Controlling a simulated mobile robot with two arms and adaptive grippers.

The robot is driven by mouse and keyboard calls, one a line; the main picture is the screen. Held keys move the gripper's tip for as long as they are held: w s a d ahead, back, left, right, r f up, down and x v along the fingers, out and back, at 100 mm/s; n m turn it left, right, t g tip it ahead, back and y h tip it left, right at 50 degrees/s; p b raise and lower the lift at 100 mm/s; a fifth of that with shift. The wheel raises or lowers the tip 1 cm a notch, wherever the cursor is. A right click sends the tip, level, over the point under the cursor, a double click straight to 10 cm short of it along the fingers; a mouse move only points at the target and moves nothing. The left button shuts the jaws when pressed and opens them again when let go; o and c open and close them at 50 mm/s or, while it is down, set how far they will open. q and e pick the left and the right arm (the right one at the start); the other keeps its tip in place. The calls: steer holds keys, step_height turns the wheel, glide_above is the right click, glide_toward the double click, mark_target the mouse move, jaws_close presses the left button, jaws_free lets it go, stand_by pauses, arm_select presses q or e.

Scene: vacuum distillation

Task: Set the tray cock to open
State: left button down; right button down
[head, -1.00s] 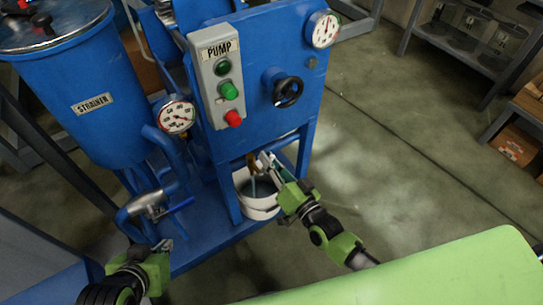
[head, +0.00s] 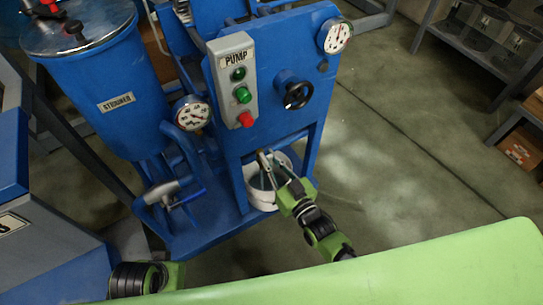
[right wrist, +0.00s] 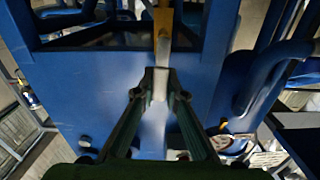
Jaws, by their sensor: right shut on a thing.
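The tray cock is a small brass-coloured fitting (head: 262,153) under the blue pump panel, above a white bucket. In the right wrist view its yellow part (right wrist: 163,18) is at the top, with a pale metal lever (right wrist: 162,52) running down from it. My right gripper (head: 267,165) is shut on the pale lever; its fingertips meet around the lever's end in the right wrist view (right wrist: 160,80). Which way the cock is turned is hard to tell. My left arm shows at the lower left of the head view, its fingertips hidden.
The white bucket (head: 261,193) stands on the blue frame beneath the cock. A blue strainer vessel (head: 115,103) stands left.

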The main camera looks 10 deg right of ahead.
arm_select(q)
steer(key=shift+f, duration=0.3)
arm_select(e)
steer(key=shift+s+a+f, duration=0.1)
steer(key=shift+f, duration=0.05)
steer(key=c, duration=2)
jaws_free()
steer(key=shift+c, duration=0.2)
steer(key=v, duration=1.2)
